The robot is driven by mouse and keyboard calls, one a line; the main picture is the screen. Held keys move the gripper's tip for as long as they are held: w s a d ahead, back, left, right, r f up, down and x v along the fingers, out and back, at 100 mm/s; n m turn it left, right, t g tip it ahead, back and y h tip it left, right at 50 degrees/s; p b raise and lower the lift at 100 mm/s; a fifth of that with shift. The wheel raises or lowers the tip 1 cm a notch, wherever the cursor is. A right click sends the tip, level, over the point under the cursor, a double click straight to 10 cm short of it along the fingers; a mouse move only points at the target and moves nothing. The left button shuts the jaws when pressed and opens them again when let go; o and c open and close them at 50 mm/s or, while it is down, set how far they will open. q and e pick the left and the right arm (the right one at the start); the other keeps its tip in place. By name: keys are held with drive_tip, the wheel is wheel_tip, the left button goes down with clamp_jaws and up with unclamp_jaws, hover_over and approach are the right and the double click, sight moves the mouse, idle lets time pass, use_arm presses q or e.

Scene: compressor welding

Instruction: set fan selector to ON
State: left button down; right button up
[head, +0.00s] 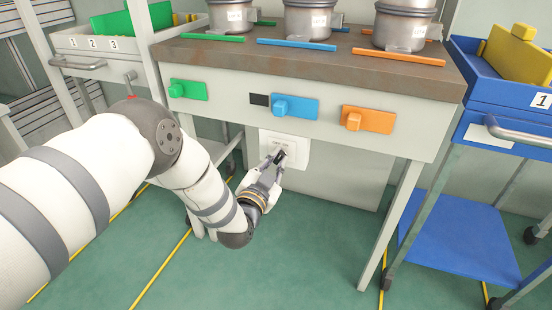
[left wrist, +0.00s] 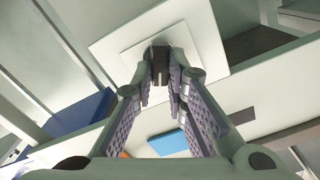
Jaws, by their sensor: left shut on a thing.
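The fan selector is a white wall plate (head: 299,152) with a small dark knob (head: 281,153), below the front panel of the workbench. Its label is too small to read. My left gripper (head: 275,161) reaches it from the lower left, with its fingertips at the knob. In the left wrist view the plate (left wrist: 207,35) fills the upper middle and the dark knob (left wrist: 160,52) sits between the fingertips. My left gripper (left wrist: 160,76) is shut on the knob. The fingers partly hide the knob, so its setting cannot be told. My right gripper is not in view.
The workbench front panel (head: 228,107) overhangs just above the plate, with green (head: 189,90), blue (head: 296,107) and orange (head: 368,119) blocks on it. Metal pots (head: 307,20) stand on top. A blue cart (head: 460,235) stands at right. The floor in front is clear.

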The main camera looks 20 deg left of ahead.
use_arm(q)
drive_tip(key=shift+s+f+m, duration=0.1)
drive_tip(key=shift+f+m, duration=0.05)
drive_tip(key=shift+m, duration=0.15)
idle(0.4)
drive_tip(key=c, duration=1.6)
unclamp_jaws()
drive_tip(key=s, duration=1.2)
drive_tip(key=shift+a, duration=0.25)
